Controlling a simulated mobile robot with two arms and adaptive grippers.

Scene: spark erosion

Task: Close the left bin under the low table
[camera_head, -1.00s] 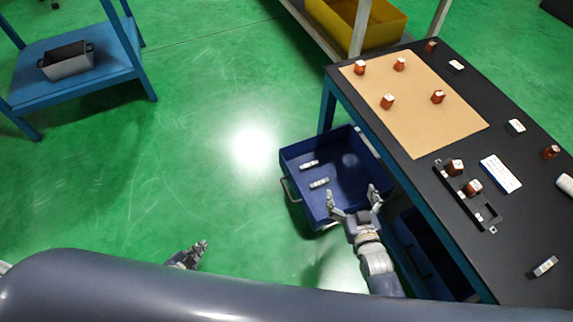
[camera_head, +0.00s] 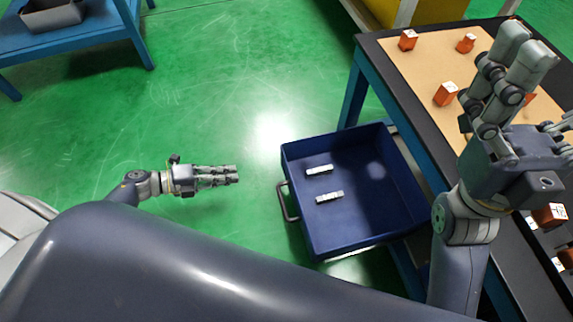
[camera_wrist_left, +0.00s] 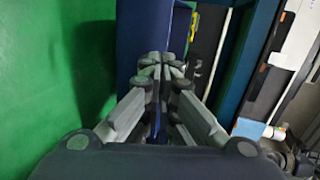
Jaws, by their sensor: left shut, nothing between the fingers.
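The blue bin (camera_head: 405,200) is pulled out from under the low table (camera_head: 365,75), over the green floor. Its handle (camera_head: 286,202) is on the left side, facing my left gripper. Two small white pieces lie inside. My left gripper (camera_head: 236,175) is shut and empty, left of the bin and apart from it, fingers pointing right. In the left wrist view its closed fingers (camera_wrist_left: 160,65) point towards a blue surface that looks like the bin. My right gripper (camera_head: 548,90) is open and empty, raised over the table, and hides part of its top.
Orange-red blocks (camera_head: 446,94) stand on the tan mat (camera_head: 415,75) on the table. A blue shelf (camera_head: 95,35) with a grey box (camera_head: 50,15) stands at upper left. A yellow bin (camera_head: 385,10) is at the top. The floor left of the bin is clear.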

